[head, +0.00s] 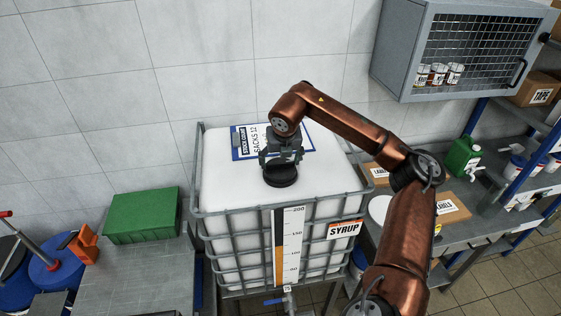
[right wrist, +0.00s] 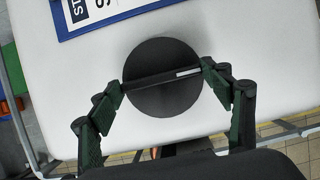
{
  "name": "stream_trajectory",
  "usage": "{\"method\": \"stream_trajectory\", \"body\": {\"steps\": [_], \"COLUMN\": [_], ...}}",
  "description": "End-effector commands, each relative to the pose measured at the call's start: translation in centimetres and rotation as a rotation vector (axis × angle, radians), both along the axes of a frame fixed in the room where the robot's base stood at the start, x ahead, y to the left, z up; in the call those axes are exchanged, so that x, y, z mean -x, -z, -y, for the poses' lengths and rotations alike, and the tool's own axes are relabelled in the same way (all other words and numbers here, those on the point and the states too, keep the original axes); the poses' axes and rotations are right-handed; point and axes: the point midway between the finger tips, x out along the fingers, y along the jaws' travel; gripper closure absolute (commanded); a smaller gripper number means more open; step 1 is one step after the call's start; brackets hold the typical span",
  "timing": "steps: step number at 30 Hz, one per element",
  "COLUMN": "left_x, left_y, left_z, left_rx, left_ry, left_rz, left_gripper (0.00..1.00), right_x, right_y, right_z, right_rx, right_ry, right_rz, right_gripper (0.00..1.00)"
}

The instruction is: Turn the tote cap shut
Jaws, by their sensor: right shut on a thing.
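The tote (head: 240,190) is a white container in a grey cage, marked SYRUP, with its flat white top in view. The black round tote cap (head: 281,176) sits on that top near the front. In the right wrist view the cap (right wrist: 150,92) has a raised bar across it with a white mark near its right end. My right gripper (head: 281,160) comes down from above, and its two green fingers (right wrist: 163,80) close on the two ends of the bar. Whether the cap is fully seated cannot be told. My left gripper is in neither view.
A blue clipboard (head: 240,153) lies on the tote top behind the cap. A green bin (head: 142,215) stands on the bench at left. A mesh-front cabinet (head: 460,50) hangs at upper right. A shelf bench (head: 470,228) with boxes stands at right.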

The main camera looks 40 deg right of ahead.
Motion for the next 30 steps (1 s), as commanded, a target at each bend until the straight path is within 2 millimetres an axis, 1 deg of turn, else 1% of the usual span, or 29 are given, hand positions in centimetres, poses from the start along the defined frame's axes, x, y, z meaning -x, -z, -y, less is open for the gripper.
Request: {"method": "stream_trajectory", "body": {"steps": [10,11,18,26,30], "left_x": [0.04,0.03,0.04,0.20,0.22], "left_y": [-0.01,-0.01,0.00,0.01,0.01], "left_z": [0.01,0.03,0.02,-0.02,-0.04], "left_rx": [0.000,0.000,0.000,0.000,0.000], "left_ry": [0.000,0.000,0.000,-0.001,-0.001], "left_rz": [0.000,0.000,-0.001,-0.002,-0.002], "left_gripper": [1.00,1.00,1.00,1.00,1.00], "right_x": [-0.07,-0.07,-0.04,-0.01,0.20], "right_y": [-0.15,-0.15,-0.08,-0.06,-0.87], "right_z": [0.17,0.17,0.09,0.04,-0.11], "right_rx": [0.000,0.000,0.000,0.000,0.000], "right_ry": [0.008,0.008,0.005,0.003,0.002], "right_rz": [0.005,0.005,0.002,0.001,0.004], "right_gripper": [0.52,0.26,0.10,0.10,0.10]}}
